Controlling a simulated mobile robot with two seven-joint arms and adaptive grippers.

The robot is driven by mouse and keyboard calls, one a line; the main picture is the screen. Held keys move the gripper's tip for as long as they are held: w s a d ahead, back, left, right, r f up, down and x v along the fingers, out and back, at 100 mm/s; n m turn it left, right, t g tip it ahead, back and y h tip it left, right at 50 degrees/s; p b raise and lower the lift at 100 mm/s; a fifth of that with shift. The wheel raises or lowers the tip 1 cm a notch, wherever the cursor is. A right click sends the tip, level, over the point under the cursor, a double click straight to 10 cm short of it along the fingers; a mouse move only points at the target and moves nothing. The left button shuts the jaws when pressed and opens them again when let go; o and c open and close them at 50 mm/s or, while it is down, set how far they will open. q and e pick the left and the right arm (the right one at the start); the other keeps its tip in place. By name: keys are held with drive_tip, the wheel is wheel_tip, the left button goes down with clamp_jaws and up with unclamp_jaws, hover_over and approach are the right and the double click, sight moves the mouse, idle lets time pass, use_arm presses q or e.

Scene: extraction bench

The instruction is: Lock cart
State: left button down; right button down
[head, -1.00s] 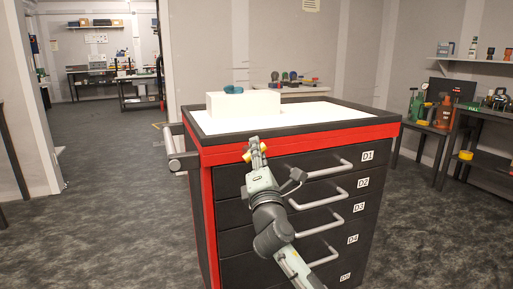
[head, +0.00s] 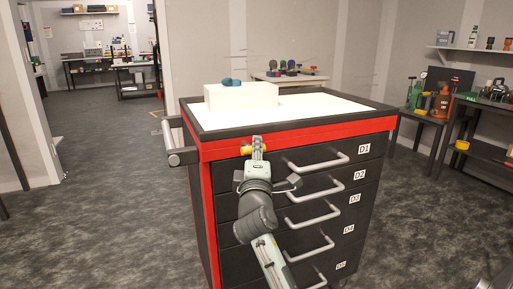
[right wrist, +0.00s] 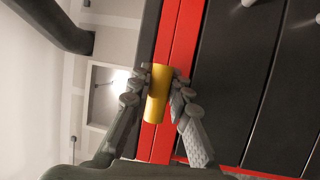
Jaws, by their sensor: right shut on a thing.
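The cart (head: 290,136) is a black and red drawer cabinet with drawers labelled D1 to D5 and a white top. A small yellow cylinder (head: 246,150) sits at the upper left of its front, by the red band. My right gripper (head: 257,142) is at this yellow piece. In the right wrist view, the fingers (right wrist: 157,90) are shut on the yellow cylinder (right wrist: 158,95), one on each side, with the red band behind it. All the drawers look shut. My left gripper is in neither view.
Grey bar handles (head: 318,160) stick out from the drawer fronts, right of my right arm. A push handle (head: 178,145) juts from the cart's left side. A white box (head: 242,95) with a teal item stands on top. Open floor (head: 95,195) lies left.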

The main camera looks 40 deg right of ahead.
idle(0.3)
drive_tip(key=c, duration=1.4)
unclamp_jaws()
drive_tip(key=shift+s, duration=0.1)
drive_tip(key=v, duration=0.7)
drive_tip(key=shift+s+a, duration=0.15)
